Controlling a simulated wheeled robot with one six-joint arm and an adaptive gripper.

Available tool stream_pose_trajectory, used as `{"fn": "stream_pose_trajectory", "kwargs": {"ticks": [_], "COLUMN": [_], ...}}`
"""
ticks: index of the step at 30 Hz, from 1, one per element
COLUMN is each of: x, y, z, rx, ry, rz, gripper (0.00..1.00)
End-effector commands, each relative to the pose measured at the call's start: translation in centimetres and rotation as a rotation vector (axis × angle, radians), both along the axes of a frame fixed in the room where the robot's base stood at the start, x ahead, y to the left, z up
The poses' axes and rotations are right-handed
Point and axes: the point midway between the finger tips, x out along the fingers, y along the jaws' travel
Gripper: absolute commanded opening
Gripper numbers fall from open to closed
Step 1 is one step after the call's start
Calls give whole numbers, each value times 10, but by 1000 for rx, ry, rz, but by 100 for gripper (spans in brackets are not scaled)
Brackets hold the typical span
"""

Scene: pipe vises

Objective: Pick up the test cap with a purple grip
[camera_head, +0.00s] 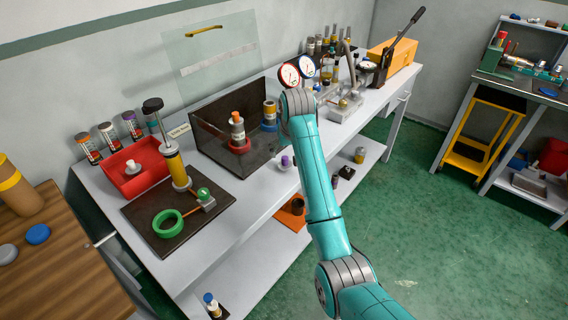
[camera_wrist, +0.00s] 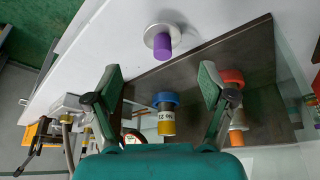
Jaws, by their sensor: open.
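The test cap with a purple grip (camera_wrist: 162,44) stands on the grey bench top in the wrist view, with a pale round flange around the purple part. In the head view the same cap (camera_head: 285,162) sits near the bench's front edge, just left of my arm. My gripper (camera_wrist: 158,78) is open in the wrist view, its two green-padded fingers spread apart with nothing between the tips. The cap appears beyond the fingertips, apart from them. In the head view my arm hides the gripper.
A red tray (camera_head: 130,182) and a dark mat (camera_head: 140,215) lie left. Pressure gauges (camera_head: 289,75) stand behind my arm.

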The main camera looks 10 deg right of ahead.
Motion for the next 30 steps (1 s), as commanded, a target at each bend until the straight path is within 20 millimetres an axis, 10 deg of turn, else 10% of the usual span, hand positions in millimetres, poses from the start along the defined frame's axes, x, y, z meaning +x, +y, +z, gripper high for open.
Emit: {"fn": "stream_pose_trajectory", "kwargs": {"ticks": [30], "x": [24], "y": [3], "z": [-72], "rx": [0], "ry": [-1], "rz": [0], "gripper": [75]}}
